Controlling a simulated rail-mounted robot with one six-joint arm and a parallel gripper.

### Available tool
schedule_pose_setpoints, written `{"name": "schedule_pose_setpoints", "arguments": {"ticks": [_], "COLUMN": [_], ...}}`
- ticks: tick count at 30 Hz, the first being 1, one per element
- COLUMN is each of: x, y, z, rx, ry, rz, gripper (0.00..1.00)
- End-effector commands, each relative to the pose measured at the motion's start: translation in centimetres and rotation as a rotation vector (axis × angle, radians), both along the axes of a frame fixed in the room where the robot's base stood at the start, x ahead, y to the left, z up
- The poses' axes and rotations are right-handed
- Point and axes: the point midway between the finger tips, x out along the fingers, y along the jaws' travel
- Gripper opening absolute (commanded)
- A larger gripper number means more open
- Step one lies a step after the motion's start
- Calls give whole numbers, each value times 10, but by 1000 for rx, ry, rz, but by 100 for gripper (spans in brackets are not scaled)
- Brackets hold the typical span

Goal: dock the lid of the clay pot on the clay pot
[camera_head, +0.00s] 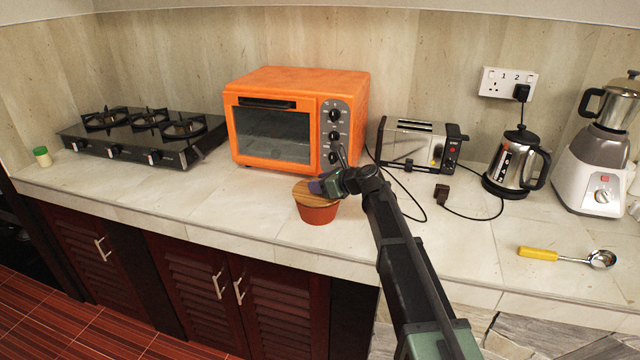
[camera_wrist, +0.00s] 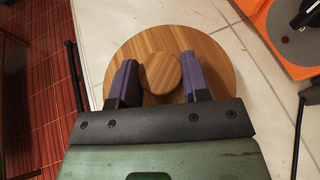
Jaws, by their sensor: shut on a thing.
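The clay pot (camera_head: 318,214) is a reddish-brown pot on the counter in front of the orange oven. The wooden lid (camera_head: 304,190) is at the top of the pot; I cannot tell whether it rests fully on the rim. In the wrist view the round lid (camera_wrist: 205,58) fills the middle and hides the pot below. My gripper (camera_head: 322,187) is above the lid. In the wrist view my gripper (camera_wrist: 160,78) has its purple-padded fingers on both sides of the lid's round knob (camera_wrist: 160,72), shut on it.
The orange oven (camera_head: 290,120) stands close behind the pot. A toaster (camera_head: 415,145), kettle (camera_head: 517,165) and blender (camera_head: 600,150) stand to the right, with cords on the counter. A yellow-handled ladle (camera_head: 540,253) lies front right. A gas hob (camera_head: 140,135) is at left. The counter's front edge is near the pot.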

Motion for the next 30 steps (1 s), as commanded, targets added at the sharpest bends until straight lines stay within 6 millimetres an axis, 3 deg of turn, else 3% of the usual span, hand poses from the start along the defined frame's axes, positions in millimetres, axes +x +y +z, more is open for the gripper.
{"name": "schedule_pose_setpoints", "arguments": {"ticks": [17, 18, 19, 30], "x": [0, 0, 0, -3], "y": [0, 0, 0, -5], "z": [-12, -11, -10, -7], "rx": [0, 0, 0, 0], "ry": [0, 0, 0, 0], "rz": [0, 0, 0, 0], "gripper": [19, 47, 52, 53]}}
